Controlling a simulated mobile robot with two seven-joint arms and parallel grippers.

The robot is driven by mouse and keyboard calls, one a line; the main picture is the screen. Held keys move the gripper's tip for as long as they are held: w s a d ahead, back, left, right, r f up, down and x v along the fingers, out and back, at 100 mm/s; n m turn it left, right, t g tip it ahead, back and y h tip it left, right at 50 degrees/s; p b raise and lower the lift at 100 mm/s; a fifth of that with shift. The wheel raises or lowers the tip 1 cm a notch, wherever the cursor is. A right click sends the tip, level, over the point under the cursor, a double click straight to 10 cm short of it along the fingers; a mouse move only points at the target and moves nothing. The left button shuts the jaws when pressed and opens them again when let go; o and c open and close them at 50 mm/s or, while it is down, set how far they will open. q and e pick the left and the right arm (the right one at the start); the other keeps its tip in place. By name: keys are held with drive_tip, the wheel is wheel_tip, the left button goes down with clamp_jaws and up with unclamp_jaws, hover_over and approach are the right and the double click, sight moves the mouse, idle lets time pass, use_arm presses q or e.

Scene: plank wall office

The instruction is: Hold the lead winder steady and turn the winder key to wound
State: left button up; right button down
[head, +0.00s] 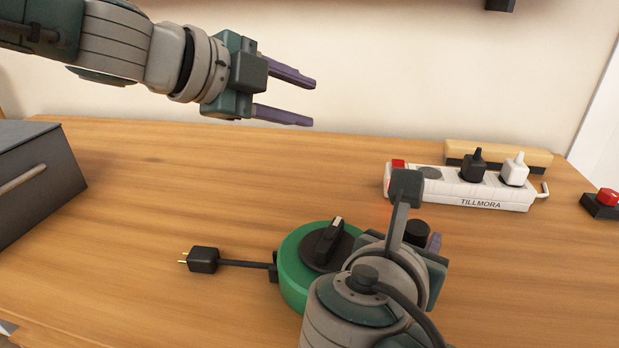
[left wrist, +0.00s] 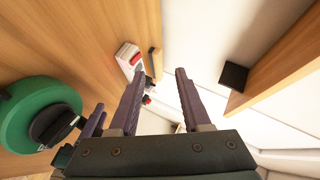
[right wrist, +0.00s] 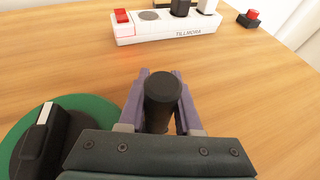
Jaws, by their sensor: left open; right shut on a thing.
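The lead winder is a green round drum (head: 294,271) on the table, with a black winder key (head: 325,240) on top bearing a white mark. A short black lead with a two-pin plug (head: 203,260) lies out to its left. My right gripper (right wrist: 161,80) is shut on an upright black post (right wrist: 163,92) beside the drum; my right arm hides much of the winder's right side in the head view. My left gripper (head: 313,103) is open and empty, high above the table, up and left of the winder. The winder also shows in the left wrist view (left wrist: 66,96).
A white TILLMORA power strip (head: 455,187) with a red switch and two plugs stands behind to the right, before a wooden block (head: 497,153). A red button box (head: 602,204) is at the far right. A dark grey box (head: 40,185) stands left. The table's middle left is clear.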

use_arm(q)
drive_tip(key=d+r+n+t+y, duration=0.1)
drive_tip(key=d+n+t+y, duration=0.15)
drive_tip(key=n, duration=0.35)
drive_tip(key=n+g+y, duration=0.6)
drive_tip(key=n+g, duration=0.1)
drive_tip(key=n, duration=0.6)
approach(329, 232)
drive_tip(key=shift+h, duration=0.25)
drive_tip(key=x, duration=0.9)
drive_tip(key=shift+a+f, duration=0.1)
drive_tip(key=shift+a, duration=0.05)
clamp_jaws()
